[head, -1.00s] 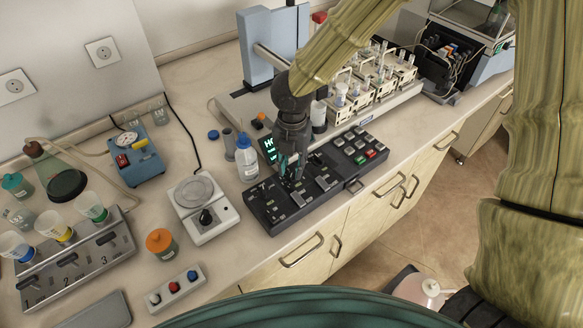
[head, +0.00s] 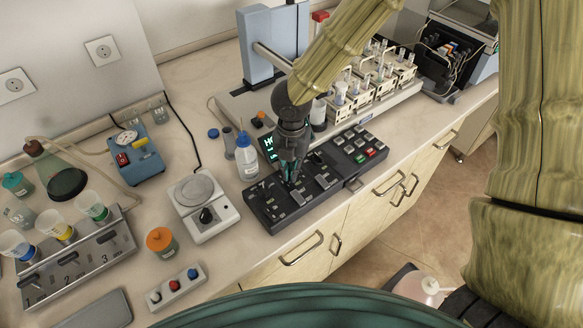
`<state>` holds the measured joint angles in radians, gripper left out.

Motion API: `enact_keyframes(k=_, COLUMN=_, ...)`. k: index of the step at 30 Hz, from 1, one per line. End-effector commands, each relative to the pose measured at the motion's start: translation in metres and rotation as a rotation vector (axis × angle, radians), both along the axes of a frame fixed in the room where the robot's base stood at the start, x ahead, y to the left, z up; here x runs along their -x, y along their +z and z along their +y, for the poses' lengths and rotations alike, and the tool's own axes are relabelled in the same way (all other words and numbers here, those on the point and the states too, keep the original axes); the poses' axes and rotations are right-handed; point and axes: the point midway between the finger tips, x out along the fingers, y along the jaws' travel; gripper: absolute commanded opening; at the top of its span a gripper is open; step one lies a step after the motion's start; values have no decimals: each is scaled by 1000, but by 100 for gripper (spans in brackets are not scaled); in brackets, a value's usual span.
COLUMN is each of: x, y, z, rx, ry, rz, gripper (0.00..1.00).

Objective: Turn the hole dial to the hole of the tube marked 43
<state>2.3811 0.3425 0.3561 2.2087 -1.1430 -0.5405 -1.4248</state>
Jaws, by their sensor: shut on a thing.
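My gripper (head: 291,178) points down onto the black control panel (head: 268,214) at the middle of the bench. Its fingers are shut on a small control of the panel, which they mostly hide; I cannot tell which control it is. A green-lit display (head: 268,146), partly hidden by my gripper, shows at the panel's back left. Tubes (head: 340,93) stand in pale racks (head: 358,103) on the sampler behind the panel. Their numbers are too small to read, so I cannot pick out the tube marked 43.
A white bottle with a blue cap (head: 247,160) stands close to the left of the panel. An orange-lidded jar (head: 161,241) and a button box (head: 176,287) are at the front left. The blue sampler tower (head: 266,45) rises behind.

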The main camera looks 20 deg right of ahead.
Motion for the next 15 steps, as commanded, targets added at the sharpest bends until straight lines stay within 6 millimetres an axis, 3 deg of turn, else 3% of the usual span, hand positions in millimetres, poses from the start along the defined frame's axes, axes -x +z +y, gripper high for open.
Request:
enact_keyframes(k=8, x=0, y=1, z=1, rx=1, ry=-57, rz=0, gripper=0)
enact_keyframes(k=15, x=-1, y=1, z=1, rx=3, ry=-215, rz=0, gripper=0)
